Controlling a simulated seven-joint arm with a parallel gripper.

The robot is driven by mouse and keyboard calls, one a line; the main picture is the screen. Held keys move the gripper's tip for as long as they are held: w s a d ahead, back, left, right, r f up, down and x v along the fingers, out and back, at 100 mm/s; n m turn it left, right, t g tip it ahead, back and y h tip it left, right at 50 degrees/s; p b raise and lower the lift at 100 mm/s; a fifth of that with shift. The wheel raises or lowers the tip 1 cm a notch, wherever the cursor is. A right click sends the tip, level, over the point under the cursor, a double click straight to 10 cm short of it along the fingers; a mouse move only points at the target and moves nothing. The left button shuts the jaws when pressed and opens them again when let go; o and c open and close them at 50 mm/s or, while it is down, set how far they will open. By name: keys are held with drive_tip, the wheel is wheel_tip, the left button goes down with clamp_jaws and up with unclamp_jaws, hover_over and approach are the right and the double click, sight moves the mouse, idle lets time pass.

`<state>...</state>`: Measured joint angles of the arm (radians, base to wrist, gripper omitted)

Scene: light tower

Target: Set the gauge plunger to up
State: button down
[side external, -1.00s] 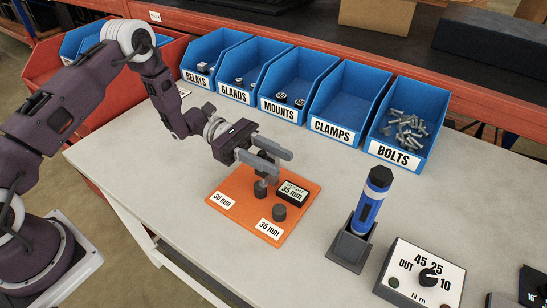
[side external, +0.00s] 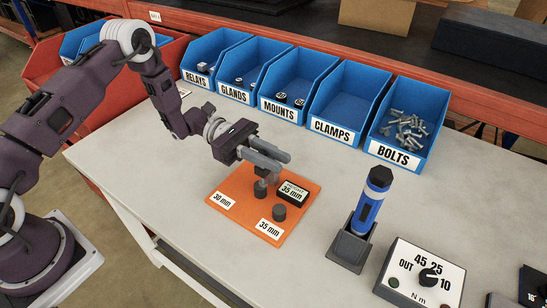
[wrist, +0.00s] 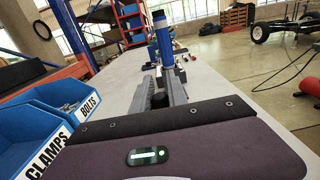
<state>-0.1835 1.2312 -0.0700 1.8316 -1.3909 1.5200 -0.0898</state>
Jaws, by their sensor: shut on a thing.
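The orange gauge board (side external: 240,190) lies on the grey table, with a black gauge block (side external: 292,191) marked 35 mm on it. My gripper (side external: 283,161) is level above the board, its two long grey fingers pointing right. In the wrist view my gripper (wrist: 160,88) is shut on a dark round-topped knob (wrist: 159,100), which I take as the gauge plunger. The fingers mostly hide the plunger in the side view, so its height is hard to tell. Two dark short cylinders stand on the board, one under the fingers (side external: 260,188) and one nearer the front (side external: 279,212).
Labels 30 mm (side external: 222,200) and 35 mm (side external: 270,228) lie on the board. A blue torch-like tool (side external: 370,205) stands in a grey holder to the right. A dial box (side external: 425,275) is at the front right. Blue bins (side external: 400,125) line the back. Bare table surrounds the board.

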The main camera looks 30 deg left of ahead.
idle(0.6)
drive_tip(key=shift+r, duration=0.7)
drive_tip(key=c, duration=1.3)
unclamp_jaws()
drive_tip(key=shift+a, duration=0.1)
drive_tip(key=a, duration=0.7)
